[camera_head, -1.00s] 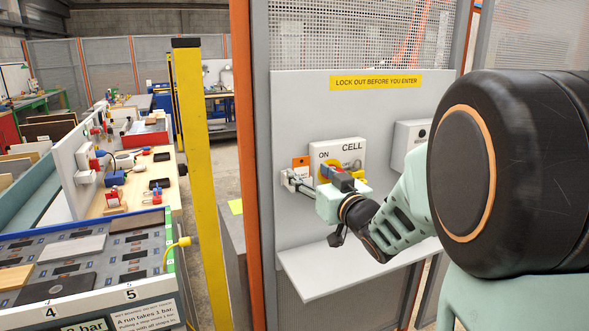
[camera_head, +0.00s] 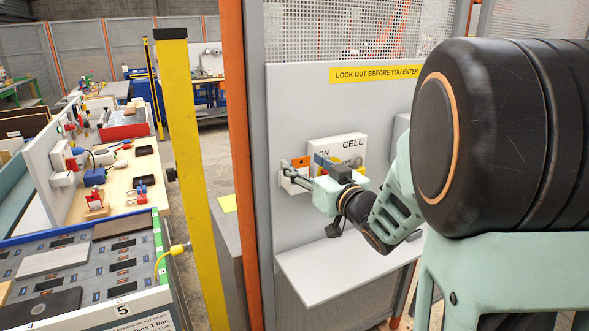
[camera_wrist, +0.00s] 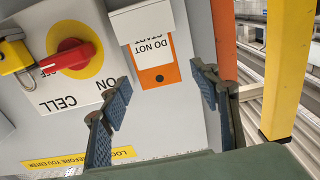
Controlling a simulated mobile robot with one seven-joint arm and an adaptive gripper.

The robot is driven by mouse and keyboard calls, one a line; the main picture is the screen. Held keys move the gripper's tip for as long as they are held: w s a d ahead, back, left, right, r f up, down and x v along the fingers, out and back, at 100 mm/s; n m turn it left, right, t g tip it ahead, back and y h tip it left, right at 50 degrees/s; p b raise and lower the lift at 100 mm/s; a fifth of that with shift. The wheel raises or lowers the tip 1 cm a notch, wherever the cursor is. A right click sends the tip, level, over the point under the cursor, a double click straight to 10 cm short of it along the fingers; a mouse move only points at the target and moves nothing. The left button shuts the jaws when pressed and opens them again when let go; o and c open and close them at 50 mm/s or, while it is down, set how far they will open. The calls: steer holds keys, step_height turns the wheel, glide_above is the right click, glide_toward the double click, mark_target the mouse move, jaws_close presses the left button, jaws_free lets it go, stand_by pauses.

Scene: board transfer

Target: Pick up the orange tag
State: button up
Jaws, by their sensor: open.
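The orange tag (camera_wrist: 158,74) has a hole and a white panel reading "DO NOT START". It stands with its lower end in a white holder (camera_wrist: 142,21) on the grey panel, and the wrist view shows it upside down. In the head view the tag (camera_head: 301,162) is partly covered by my gripper (camera_head: 288,169). In the wrist view my gripper (camera_wrist: 160,97) is open and empty, one finger on either side of the tag's line. The tag appears beyond the fingertips; I see no contact.
A shelf (camera_head: 345,268) juts out below. An orange post (camera_head: 240,130) and a yellow post (camera_head: 190,160) stand to the left.

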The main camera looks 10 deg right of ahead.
steer(key=shift+w, duration=0.2)
steer(key=shift+c, duration=0.3)
steer(key=c, duration=0.9)
steer(key=shift+o, duration=0.2)
